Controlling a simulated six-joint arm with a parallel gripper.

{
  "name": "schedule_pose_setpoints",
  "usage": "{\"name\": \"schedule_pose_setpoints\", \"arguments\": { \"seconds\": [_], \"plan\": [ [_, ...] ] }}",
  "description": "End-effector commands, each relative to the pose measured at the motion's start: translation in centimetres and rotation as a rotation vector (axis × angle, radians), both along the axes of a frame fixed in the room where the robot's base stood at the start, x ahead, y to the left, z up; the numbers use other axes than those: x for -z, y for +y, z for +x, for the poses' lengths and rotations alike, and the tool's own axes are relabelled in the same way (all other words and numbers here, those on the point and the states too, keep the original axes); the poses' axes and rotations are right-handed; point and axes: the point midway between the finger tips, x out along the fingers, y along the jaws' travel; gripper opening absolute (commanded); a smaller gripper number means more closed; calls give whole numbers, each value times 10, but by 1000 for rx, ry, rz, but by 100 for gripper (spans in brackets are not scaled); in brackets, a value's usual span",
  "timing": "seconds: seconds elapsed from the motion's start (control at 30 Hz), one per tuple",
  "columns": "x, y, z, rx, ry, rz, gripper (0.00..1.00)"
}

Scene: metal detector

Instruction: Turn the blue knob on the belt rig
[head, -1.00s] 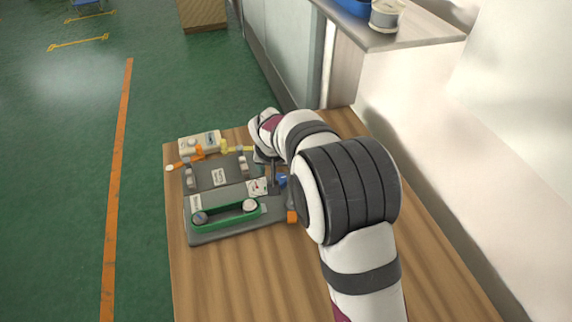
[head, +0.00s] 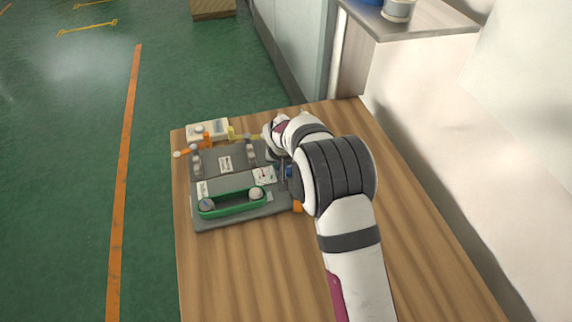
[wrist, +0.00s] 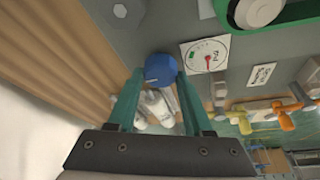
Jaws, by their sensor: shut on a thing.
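The blue knob (wrist: 160,70) shows in the wrist view between the two teal fingertips of my gripper (wrist: 160,77), which is shut on it. In the head view a little of the blue knob (head: 287,171) shows at the right edge of the belt rig, mostly hidden by my arm. The belt rig (head: 240,158) is a grey plate with a green belt (head: 231,203) around two pulleys at its front. A white dial card (head: 264,175) sits left of the knob. In the wrist view the dial (wrist: 205,56) has a red needle.
The rig lies on a wooden table (head: 250,280), bare at the front and right. A white box (head: 208,130) and orange and yellow parts stand at the rig's back. A cabinet with a metal top (head: 420,22) stands beyond the table.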

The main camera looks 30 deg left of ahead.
Motion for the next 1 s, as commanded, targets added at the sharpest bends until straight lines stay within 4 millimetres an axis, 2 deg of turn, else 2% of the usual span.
{"name": "schedule_pose_setpoints", "arguments": {
  "seconds": [0.03,0.1,0.13,0.53,1.0],
  "plan": [
    [0,0,0,0,0,0,14],
    [0,0,0,0,0,0,2],
    [0,0,0,0,0,0,0],
    [0,1,-1,90,0,-1,0],
    [0,3,-1,506,-1,-1,0]
  ]
}}
